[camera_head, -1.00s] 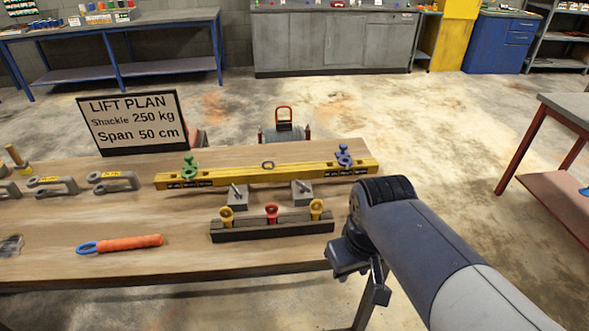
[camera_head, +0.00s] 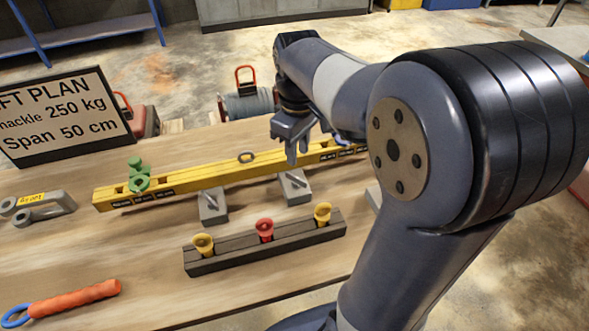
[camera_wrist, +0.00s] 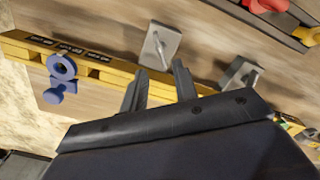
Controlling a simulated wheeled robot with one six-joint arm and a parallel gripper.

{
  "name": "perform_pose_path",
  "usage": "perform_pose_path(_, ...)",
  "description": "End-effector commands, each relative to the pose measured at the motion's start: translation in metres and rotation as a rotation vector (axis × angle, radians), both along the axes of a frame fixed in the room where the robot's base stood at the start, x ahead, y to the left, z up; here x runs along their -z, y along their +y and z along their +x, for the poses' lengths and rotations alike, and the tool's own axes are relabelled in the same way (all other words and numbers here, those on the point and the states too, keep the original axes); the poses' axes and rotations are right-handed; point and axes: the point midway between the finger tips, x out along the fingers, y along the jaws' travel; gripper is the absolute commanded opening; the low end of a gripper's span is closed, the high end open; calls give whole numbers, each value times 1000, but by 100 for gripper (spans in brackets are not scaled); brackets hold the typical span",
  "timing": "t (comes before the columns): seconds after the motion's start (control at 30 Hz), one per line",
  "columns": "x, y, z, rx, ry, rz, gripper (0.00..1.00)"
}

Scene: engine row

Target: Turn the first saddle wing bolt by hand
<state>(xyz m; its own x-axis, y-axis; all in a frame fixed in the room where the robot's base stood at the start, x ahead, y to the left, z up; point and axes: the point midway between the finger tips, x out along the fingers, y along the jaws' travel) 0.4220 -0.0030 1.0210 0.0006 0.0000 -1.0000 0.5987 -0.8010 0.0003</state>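A yellow spreader bar (camera_head: 190,182) marked with black labels lies across the table. A green saddle with a knob (camera_head: 138,176) sits near its left end. A blue saddle with a ring-shaped top and a knob (camera_wrist: 62,72) sits near the other end in the wrist view; my arm largely hides it in the head view. My gripper (camera_head: 296,152) hangs over the right half of the bar, pointing down. I cannot tell which saddle is the first.
Two grey blocks with pins (camera_head: 213,205) stand before the bar. A dark rack (camera_head: 285,237) holds yellow and red eye-topped pieces. An orange-handled tool (camera_head: 75,299) lies front left. Grey shackles (camera_head: 40,207) and a lift plan sign (camera_head: 60,115) stand left.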

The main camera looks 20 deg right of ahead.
Motion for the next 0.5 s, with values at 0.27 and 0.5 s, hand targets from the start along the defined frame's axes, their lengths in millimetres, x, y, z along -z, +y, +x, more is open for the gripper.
perform_pose_path(0.27,55,0,-1,1,5,0,28)
perform_pose_path(0.5,78,0,0,1,1,0,28)
